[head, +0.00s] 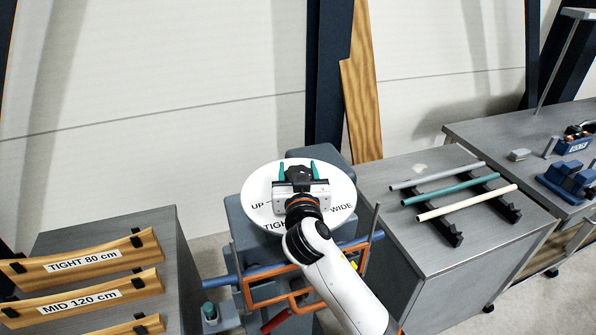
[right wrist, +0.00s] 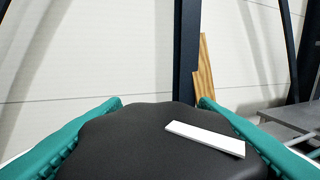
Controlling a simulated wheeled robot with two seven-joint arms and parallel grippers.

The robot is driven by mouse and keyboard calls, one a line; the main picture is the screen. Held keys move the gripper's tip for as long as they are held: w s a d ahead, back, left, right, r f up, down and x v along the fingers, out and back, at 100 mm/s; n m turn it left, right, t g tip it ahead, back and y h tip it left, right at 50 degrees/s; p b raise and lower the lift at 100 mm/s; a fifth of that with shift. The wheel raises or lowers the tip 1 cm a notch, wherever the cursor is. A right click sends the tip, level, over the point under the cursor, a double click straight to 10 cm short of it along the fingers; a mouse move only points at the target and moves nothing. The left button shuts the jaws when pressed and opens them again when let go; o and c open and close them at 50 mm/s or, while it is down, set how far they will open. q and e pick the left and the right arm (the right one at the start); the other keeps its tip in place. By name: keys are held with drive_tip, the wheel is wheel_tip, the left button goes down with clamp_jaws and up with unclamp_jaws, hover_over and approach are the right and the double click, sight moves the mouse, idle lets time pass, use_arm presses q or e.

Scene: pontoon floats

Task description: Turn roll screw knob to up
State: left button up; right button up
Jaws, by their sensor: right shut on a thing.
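The roll screw knob (head: 298,174) is black and sits on a round white dial (head: 262,219) on a blue-grey machine. The dial reads UP at the left, TIGHT at the front and WIDE at the right. My right gripper (head: 297,169) is shut on the knob, a teal finger on each side. In the right wrist view the knob (right wrist: 130,145) fills the space between the fingers. Its white marker bar (right wrist: 205,139) lies right of centre, slanting down to the right. The gripper hides part of the knob and dial in the head view. My left gripper is not in view.
Curved wooden templates labelled TIGHT 80 cm (head: 85,260) and MID 120 cm (head: 82,297) lie on a bench at left. A right-hand bench (head: 420,255) holds grey, teal and cream rods on black racks. An orange frame (head: 280,295) stands below the dial.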

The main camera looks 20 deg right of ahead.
drive_tip(key=shift+y, duration=0.3)
